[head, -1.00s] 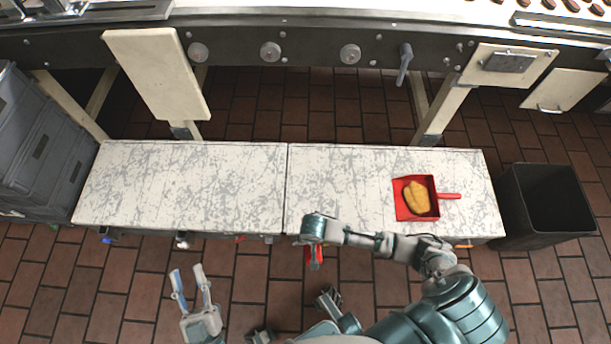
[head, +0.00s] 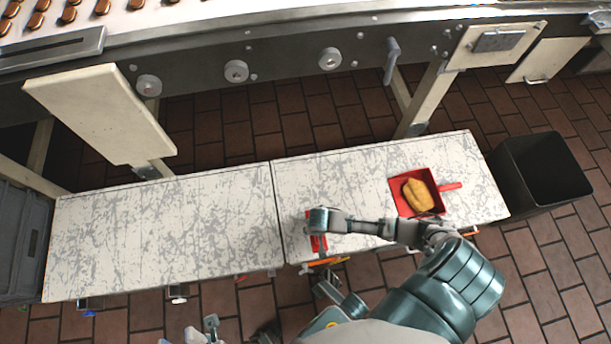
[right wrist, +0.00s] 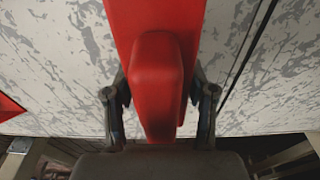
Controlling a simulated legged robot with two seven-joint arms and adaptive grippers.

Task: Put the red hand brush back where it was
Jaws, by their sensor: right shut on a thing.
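The red hand brush (right wrist: 157,85) is between the fingers of my right gripper (right wrist: 160,115) in the right wrist view, its red body running up and out of the picture. In the head view, part of the brush (head: 311,222) shows beside my right gripper (head: 318,243), over the front part of the right-hand white tabletop (head: 350,175). My right gripper is shut on the brush. My left gripper (head: 205,330) is at the bottom edge of the head view, mostly cut off, and its opening cannot be made out.
A red dustpan (head: 436,207) holding a yellow-brown lump (head: 419,194) lies on the right-hand tabletop. Small coloured items, one orange (head: 325,263), are along the front edge. A black bin (head: 545,175) stands at the right. The left-hand tabletop (head: 160,235) is clear.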

